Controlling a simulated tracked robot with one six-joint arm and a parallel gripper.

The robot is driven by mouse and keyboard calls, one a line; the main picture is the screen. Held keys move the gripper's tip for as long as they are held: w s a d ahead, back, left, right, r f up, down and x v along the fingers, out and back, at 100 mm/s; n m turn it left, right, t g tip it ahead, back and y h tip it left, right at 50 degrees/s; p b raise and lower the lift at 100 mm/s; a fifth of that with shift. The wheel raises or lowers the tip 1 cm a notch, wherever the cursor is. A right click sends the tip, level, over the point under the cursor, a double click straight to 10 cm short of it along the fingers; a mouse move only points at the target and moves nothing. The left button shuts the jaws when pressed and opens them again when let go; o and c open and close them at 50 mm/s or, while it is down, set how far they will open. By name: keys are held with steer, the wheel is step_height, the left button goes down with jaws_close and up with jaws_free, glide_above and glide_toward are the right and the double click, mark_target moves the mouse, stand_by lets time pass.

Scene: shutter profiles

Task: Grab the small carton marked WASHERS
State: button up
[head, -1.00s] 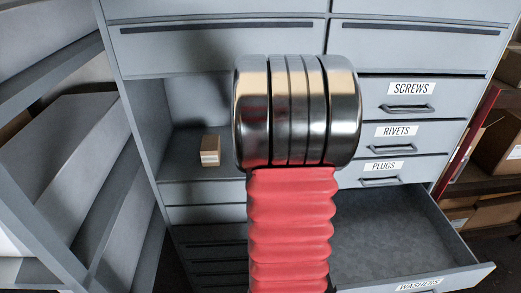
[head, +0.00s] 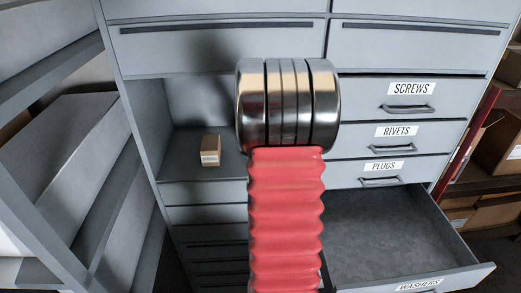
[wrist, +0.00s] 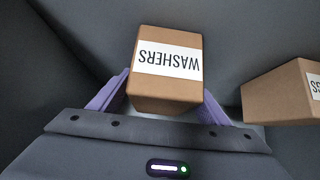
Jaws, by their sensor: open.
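The small brown carton marked WASHERS (wrist: 167,92) is in the middle of the wrist view, its white label upside down. My gripper (wrist: 166,82) is open, with one purple finger on each side of the carton's lower part. The carton hides part of both fingers, and I cannot tell whether they touch it. In the head view my arm hides the gripper. A small carton (head: 210,150) stands on the cabinet's open shelf there; its label is too small to read.
A second brown carton (wrist: 285,92) stands to the right in the wrist view, its label cut off. In the head view, an open, empty-looking drawer (head: 390,235) labelled WASHERS juts out at lower right, below shut drawers marked SCREWS, RIVETS and PLUGS.

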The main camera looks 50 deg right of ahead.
steer(key=shift+c, duration=0.4)
steer(key=c, duration=1.2)
steer(key=shift+r, duration=0.15)
steer(key=shift+c, duration=0.2)
steer(key=shift+r, duration=4.9)
